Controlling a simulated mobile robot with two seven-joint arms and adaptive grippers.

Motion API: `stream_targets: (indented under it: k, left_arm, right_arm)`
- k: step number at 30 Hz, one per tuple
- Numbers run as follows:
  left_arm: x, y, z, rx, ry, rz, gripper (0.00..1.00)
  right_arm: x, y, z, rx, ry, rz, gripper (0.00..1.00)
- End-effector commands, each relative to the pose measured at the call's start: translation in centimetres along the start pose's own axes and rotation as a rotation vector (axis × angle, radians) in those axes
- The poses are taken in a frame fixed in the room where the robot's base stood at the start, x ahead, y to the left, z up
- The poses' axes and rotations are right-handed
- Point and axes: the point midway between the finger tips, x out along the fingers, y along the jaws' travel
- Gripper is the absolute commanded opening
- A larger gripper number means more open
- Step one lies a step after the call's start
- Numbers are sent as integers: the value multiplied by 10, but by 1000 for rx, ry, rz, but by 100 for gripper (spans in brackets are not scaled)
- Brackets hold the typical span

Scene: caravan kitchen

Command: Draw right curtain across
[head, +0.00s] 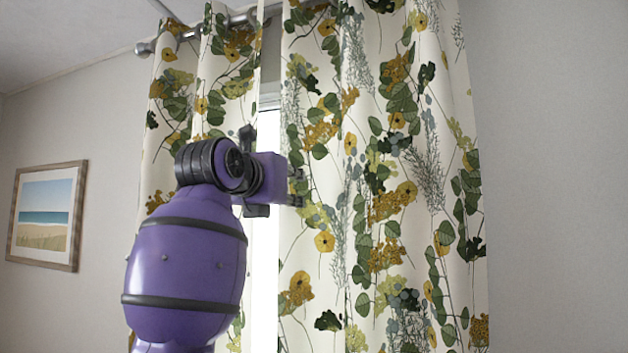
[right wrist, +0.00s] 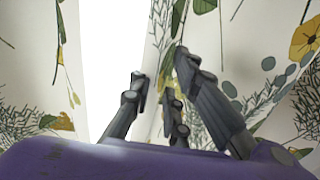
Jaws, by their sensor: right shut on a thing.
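The right curtain (head: 400,200) is cream with green leaves and mustard flowers and hangs from a rod. Its left edge reaches my right gripper (head: 295,186). My right gripper is shut on that edge, with the fingers partly hidden by the wrist. In the right wrist view the fingers (right wrist: 160,85) close around the right curtain's fabric (right wrist: 165,40). The left curtain (head: 180,100), in the same pattern, hangs behind my purple right arm. A narrow bright gap parts the two curtains. My left gripper is not in view.
The metal curtain rod (head: 240,18) runs along the top, with a rounded end (head: 144,48) at the left. The bright window (head: 268,140) shows in the gap. A framed beach picture (head: 45,215) hangs on the left wall. The right wall is bare.

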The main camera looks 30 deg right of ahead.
Motion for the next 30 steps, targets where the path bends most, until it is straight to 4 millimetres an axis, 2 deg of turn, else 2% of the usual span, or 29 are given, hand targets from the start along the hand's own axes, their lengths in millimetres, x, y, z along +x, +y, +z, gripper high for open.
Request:
stream_targets:
  k: [1, 3, 7, 12, 18, 19, 23, 30]
  left_arm:
    - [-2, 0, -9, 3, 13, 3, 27]
    - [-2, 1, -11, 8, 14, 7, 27]
    - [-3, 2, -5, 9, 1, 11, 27]
    - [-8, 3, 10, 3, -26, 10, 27]
    - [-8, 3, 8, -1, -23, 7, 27]
    - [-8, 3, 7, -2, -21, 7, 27]
    - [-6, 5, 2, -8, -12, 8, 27]
    - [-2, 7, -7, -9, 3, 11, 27]
  right_arm:
    - [-4, 15, 8, -2, -5, 8, 0]
    - [-4, 30, 6, -2, -5, 6, 0]
    - [-2, 48, 4, -3, -4, 4, 0]
    - [-2, 54, 2, -1, -6, 3, 0]
    - [-2, 55, 2, 0, -8, 5, 0]
    - [-2, 55, 2, 0, -8, 5, 18]
    - [-2, 55, 2, 0, -7, 6, 35]
    - [-2, 55, 0, -2, -4, 4, 36]
